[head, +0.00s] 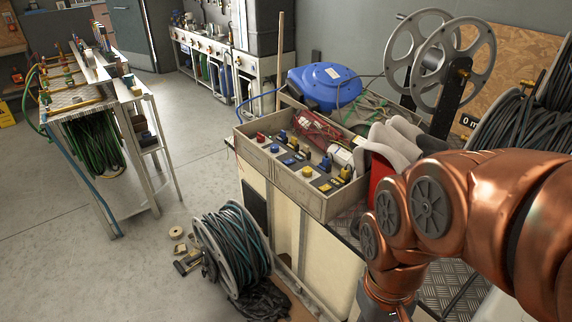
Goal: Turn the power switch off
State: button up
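I cannot make out a part that is clearly the power switch. An open grey box (284,192) on top of a cabinet (272,222) holds several small red, blue, yellow and black parts, too small to tell whether any is a switch. Among them are a red part (261,137), a blue part (326,163) and a yellow part (346,173). My copper-coloured arm comes in from the right and bends down in front of the cabinet's right side. My gripper is not visible; the arm's end runs out at the bottom edge.
A blue hose reel (325,86) and a large metal reel (440,55) stand behind the box. A hose drum (235,250) and loose parts lie on the floor beside the cabinet. A rack with green hoses (95,140) stands left. The floor between (190,130) is clear.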

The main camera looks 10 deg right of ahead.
aim_at(260, 138)
jog(key=u, duration=1.1)
jog(key=i, duration=0.95)
jog(key=u, duration=0.95)
jog(key=i, duration=1.1)
jog(key=z, duration=1.05)
jog(key=i, duration=0.8)
jog(key=z, duration=0.9)
